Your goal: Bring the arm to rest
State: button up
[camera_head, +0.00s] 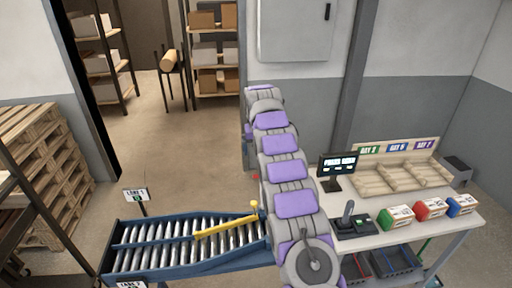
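My arm (285,172), grey with purple pads, stretches from the bottom of the view up and slightly left, to a rounded grey joint near the wall. It stands between the roller conveyor and the white table. No gripper fingers can be made out. The far end of my arm is hidden behind its own links, so what it holds, if anything, cannot be seen.
The blue roller conveyor (122,262) with a yellow bar (226,225) lies left of my arm. On the table (405,236) at right are a small screen (337,165), a joystick box (347,222), a sorting rack (372,183) and three small boxes. Pallets (38,160) stand left.

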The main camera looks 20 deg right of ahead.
jog(key=s+a+r+n+g+b, duration=0.1)
jog(key=s+a+r+b, duration=0.15)
jog(key=s+a, duration=0.65)
jog(key=s+a+r+g+b, duration=0.1)
jog(key=s+a+b, duration=0.25)
jog(key=s, duration=1.15)
jog(key=s+a+f+n+b, duration=0.1)
jog(key=s+f, duration=0.3)
jog(key=s, duration=0.7)
jog(key=s+a+f+g+y+b, duration=0.1)
jog(key=s+a+f, duration=0.3)
jog(key=s, duration=0.7)
jog(key=s+a+f+n+g+b, duration=0.1)
jog(key=s+f, duration=0.4)
jog(key=s, duration=0.6)
jog(key=a+b, duration=0.1)
jog(key=b, duration=0.1)
jog(key=shift+a+n+b, duration=0.3)
jog(key=shift+a, duration=0.1)
jog(key=shift+w, duration=0.1)
jog(key=shift+c, duration=0.5)
